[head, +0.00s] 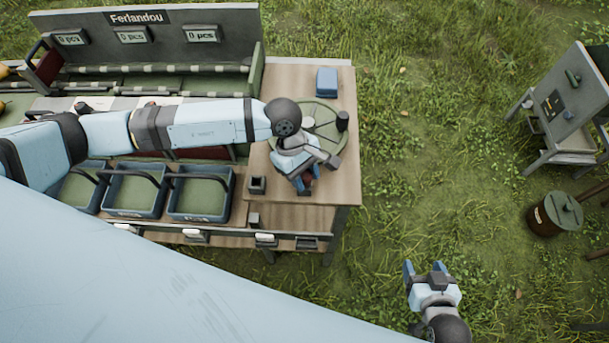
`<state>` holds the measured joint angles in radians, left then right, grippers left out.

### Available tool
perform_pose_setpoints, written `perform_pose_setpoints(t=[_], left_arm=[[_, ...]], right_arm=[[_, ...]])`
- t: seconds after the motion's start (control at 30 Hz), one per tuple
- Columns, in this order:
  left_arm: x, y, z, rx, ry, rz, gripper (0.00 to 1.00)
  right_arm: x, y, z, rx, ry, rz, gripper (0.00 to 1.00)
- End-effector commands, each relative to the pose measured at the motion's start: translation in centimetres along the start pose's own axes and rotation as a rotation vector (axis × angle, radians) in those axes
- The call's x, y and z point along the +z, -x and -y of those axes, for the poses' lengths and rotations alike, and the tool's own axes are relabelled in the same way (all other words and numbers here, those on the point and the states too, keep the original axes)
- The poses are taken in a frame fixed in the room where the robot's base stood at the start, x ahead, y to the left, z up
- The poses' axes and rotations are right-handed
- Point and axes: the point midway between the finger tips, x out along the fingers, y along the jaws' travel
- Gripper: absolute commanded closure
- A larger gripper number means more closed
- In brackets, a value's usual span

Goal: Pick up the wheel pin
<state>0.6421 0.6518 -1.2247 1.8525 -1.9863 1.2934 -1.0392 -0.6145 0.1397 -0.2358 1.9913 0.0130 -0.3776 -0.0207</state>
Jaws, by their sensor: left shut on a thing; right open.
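My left gripper (305,187) points down over the right part of the wooden table top, in front of the green round wheel (330,150). It is shut on a small dark red thing (308,180), probably the wheel pin; the fingers and wrist hide most of it. I cannot tell whether it touches the table. The wheel lies flat, partly covered by my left wrist, with a dark upright knob (342,120) at its right edge. My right gripper (424,268) is open and empty over the grass at the lower right, apart from the table.
A small dark square holder (257,185) stands left of my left gripper. Blue crates (133,213) line the table's front left. A blue box (327,82) lies at the back. A slanted board (570,100) and a lidded barrel (555,214) stand far right. Grass between is clear.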

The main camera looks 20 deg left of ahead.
Motion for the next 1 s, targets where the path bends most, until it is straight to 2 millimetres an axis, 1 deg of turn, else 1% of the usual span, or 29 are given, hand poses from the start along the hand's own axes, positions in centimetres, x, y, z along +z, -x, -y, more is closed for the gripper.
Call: perform_pose_setpoints(t=[0.17,0.27,0.37,0.47,0.57,0.8,0.9,1.0], left_arm=[[0.1,0.4,0.0,0.001,0.0,-0.001,0.88],[0.5,1.2,-0.1,0.002,-0.001,0.0,0.88],[1.0,2.5,-0.1,0.002,-0.003,-0.001,0.88],[1.7,4.3,-0.1,0.005,-0.004,-0.001,0.88],[2.6,6.5,-0.1,0.005,-0.005,-0.002,0.88],[5.1,12.5,-0.1,0.006,-0.005,-0.002,0.88],[6.1,14.7,-0.1,0.005,-0.004,-0.002,0.88],[6.8,16.4,-0.1,0.004,-0.003,-0.002,0.88]], right_arm=[[0.1,-0.1,0.0,0.0,0.0,0.0,0.35],[0.2,-0.1,0.0,0.0,0.0,-0.001,0.35],[0.3,-0.3,-0.1,0.001,0.0,-0.003,0.35],[0.5,-0.5,-0.1,0.001,0.0,-0.004,0.35],[0.8,-0.7,-0.1,0.001,0.0,-0.005,0.35],[1.7,-1.3,-0.1,0.002,0.0,-0.005,0.35],[2.0,-1.4,-0.1,0.002,0.0,-0.004,0.35],[2.2,-1.6,-0.1,0.002,0.0,-0.003,0.35]])
